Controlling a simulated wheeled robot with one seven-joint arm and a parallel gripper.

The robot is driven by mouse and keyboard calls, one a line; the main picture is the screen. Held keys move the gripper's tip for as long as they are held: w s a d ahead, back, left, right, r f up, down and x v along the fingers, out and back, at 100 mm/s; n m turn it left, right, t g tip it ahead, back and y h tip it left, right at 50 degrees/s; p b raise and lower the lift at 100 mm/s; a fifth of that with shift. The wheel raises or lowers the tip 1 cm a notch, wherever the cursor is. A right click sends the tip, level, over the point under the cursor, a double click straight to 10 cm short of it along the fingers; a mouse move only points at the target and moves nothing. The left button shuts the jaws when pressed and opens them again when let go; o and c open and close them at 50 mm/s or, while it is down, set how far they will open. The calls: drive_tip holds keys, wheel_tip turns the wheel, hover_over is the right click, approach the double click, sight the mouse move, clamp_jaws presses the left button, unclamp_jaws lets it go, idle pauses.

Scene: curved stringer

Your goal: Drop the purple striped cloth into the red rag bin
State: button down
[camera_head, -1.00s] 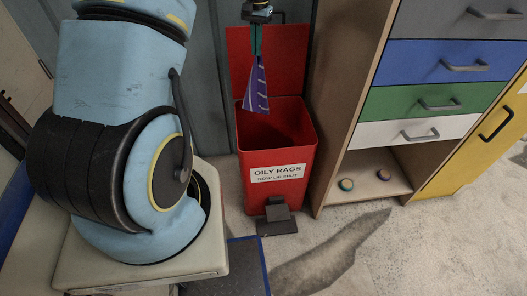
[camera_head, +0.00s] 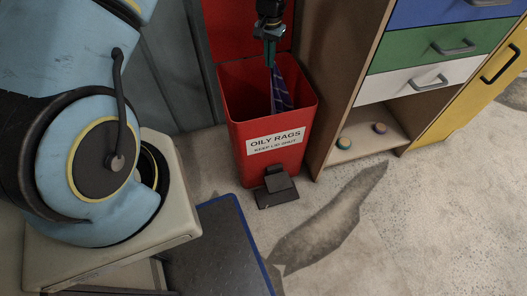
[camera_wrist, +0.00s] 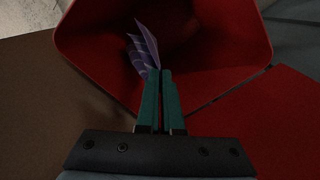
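The red rag bin (camera_head: 262,163) labelled OILY RAGS stands upright on the floor with its lid up at the back. My gripper (camera_head: 270,60) points down over the bin's open mouth, its green fingers close together. The purple striped cloth (camera_head: 282,90) hangs from the fingertips, its lower part inside the bin opening. In the wrist view, the cloth (camera_wrist: 145,50) shows at the tips of my gripper's fingers (camera_wrist: 160,75), over the bin's dark inside. The bin's red rim (camera_wrist: 262,40) surrounds it. The bin's bottom is too dark to make out.
A wooden cabinet with coloured drawers (camera_head: 430,50) stands close to the bin's right. Two small round objects lie on its low shelf, one of them greenish (camera_head: 344,143). A black pedal (camera_head: 277,187) sits at the bin's front.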

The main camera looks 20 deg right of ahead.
wheel_tip(320, 180, down, 4)
drive_tip(key=shift+r+b, duration=0.15)
drive_tip(key=shift+b, duration=0.75)
unclamp_jaws()
idle(0.5)
drive_tip(key=shift+r, duration=0.1)
wheel_tip(320, 180, up, 5)
drive_tip(key=p, duration=0.3)
drive_tip(key=shift+r+p, duration=0.2)
drive_tip(key=shift+p, duration=0.15)
